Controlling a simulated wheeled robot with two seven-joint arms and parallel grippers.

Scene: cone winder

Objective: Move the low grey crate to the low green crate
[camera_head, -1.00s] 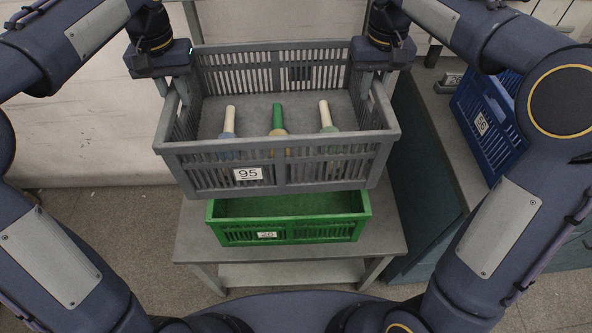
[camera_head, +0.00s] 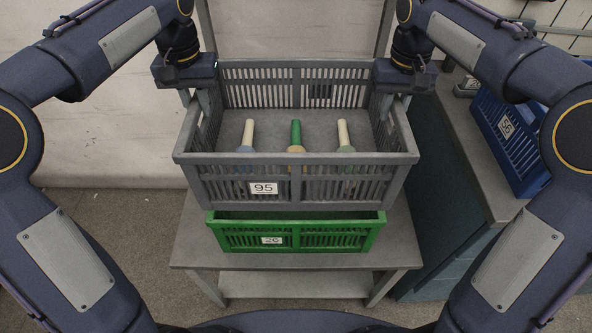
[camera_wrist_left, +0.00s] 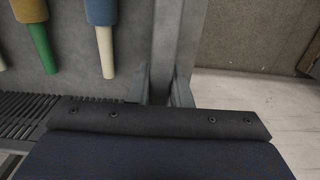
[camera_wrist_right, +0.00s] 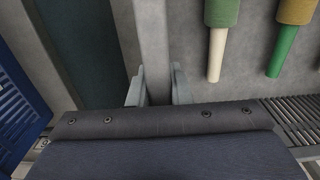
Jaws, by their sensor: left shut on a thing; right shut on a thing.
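The low grey crate (camera_head: 297,188), labelled 95, hangs level between my two grippers. It holds three cones with pale and green tubes (camera_head: 295,135). My left gripper (camera_head: 190,95) is shut on its left wall, and the left wrist view shows the fingers (camera_wrist_left: 160,88) around the rim. My right gripper (camera_head: 398,92) is shut on its right wall, with its fingers (camera_wrist_right: 158,88) around the rim in the right wrist view. The low green crate (camera_head: 322,240), labelled 26, stands on a grey table below. The grey crate hides much of its inside. I cannot tell the gap between the crates.
The grey table (camera_head: 398,240) has bare top on both sides of the green crate. A blue crate (camera_head: 512,140), labelled 56, stands on a counter (camera_head: 470,150) at the right. A pale wall (camera_head: 110,140) is behind on the left.

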